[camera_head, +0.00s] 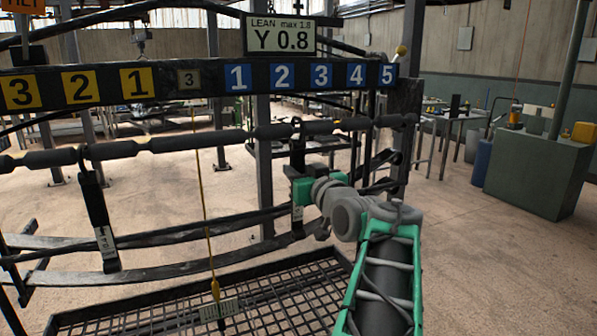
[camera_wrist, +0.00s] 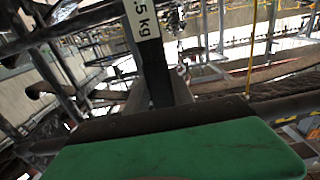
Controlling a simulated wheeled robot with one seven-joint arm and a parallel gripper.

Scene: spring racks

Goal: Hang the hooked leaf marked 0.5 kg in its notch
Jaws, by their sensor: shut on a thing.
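The hooked leaf (camera_head: 297,158) is a dark upright strip with a pale label near its lower end. In the wrist view the leaf (camera_wrist: 155,70) shows a white label ending in ".5 kg"; the first digit is cut off. I cannot tell whether the hook rests on the bar. The numbered beam (camera_head: 212,83) carries yellow 3, 2, 1, a small 3, and blue plates 1 to 5.
Another labelled leaf (camera_head: 97,215) hangs from the bar at left. A yellow plumb line (camera_head: 205,210) hangs between the leaves, its bob above a small plate (camera_head: 220,310). A sign (camera_head: 280,36) reads "LEAN max 1.8, Y 0.8". A mesh tray (camera_head: 330,253) lies below.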

